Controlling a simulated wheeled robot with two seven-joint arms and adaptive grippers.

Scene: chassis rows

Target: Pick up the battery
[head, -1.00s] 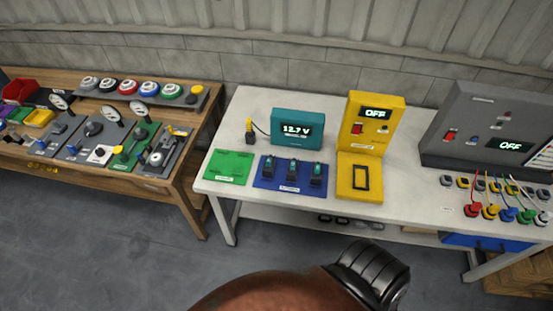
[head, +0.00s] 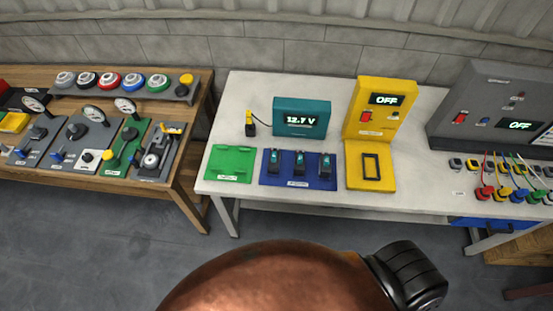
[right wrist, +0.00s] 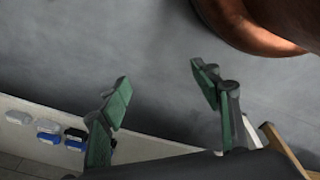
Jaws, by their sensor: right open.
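Three small dark batteries with teal faces stand in a row on a blue mat (head: 258,184) on the white bench: a left one (head: 274,163), a middle one (head: 300,163) and a right one (head: 326,165). A teal meter (head: 302,118) behind them reads 12.7 V. My right gripper (right wrist: 162,90) shows in the right wrist view, its green-padded fingers spread wide with nothing between them, over grey floor and away from the batteries. It is not visible in the head view. My left gripper is in neither view.
A green mat (head: 231,163) lies left of the batteries. A yellow device (head: 367,135) reading OFF, with an empty frame in its base, stands right. A grey box (head: 490,115) with coloured plugs is farther right. A wooden bench (head: 185,195) stands left, across a gap.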

